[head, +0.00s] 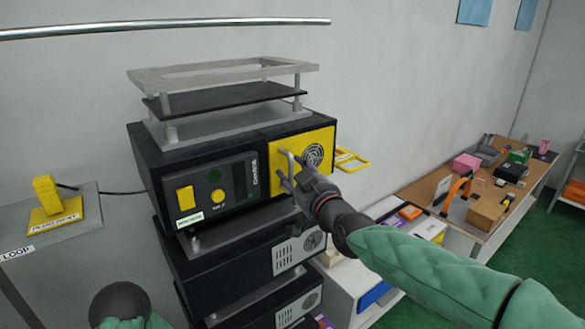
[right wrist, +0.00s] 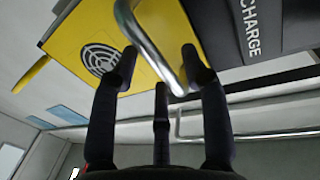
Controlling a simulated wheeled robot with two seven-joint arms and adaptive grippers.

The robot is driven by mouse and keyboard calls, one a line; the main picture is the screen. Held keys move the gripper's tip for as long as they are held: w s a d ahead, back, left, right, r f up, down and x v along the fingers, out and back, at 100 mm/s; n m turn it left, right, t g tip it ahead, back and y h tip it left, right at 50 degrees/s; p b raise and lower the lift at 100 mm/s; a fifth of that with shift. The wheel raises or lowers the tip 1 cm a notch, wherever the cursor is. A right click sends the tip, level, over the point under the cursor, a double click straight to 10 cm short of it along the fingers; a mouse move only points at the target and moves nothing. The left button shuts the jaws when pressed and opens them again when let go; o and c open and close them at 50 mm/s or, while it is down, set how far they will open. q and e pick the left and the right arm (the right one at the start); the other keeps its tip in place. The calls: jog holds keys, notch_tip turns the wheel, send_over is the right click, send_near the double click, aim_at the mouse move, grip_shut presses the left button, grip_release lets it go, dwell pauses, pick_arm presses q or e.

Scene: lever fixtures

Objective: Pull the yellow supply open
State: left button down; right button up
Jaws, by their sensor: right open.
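The yellow supply (head: 291,144) is a yellow front panel with a round vent, set at the right of the black CHARGE unit (head: 165,165). It also shows in the right wrist view (right wrist: 66,38). Its bent metal handle (head: 287,158) stands out from the panel, and the supply looks flush with the unit. My right gripper (head: 288,176) is at the handle. In the right wrist view the handle (right wrist: 150,42) runs down between the spread dark fingers (right wrist: 160,72). The fingers are open; whether any touches the bar, I cannot tell. My left gripper is out of view.
More black units (head: 240,262) with white vent panels are stacked below. A yellow frame (head: 352,160) juts out just right of the unit.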

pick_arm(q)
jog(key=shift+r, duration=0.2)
pick_arm(e)
jog(key=shift+w+a, duration=0.25)
jog(key=shift+w, duration=0.35)
grip_shut()
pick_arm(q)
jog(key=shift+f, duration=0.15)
pick_arm(e)
jog(key=shift+s, duration=0.1)
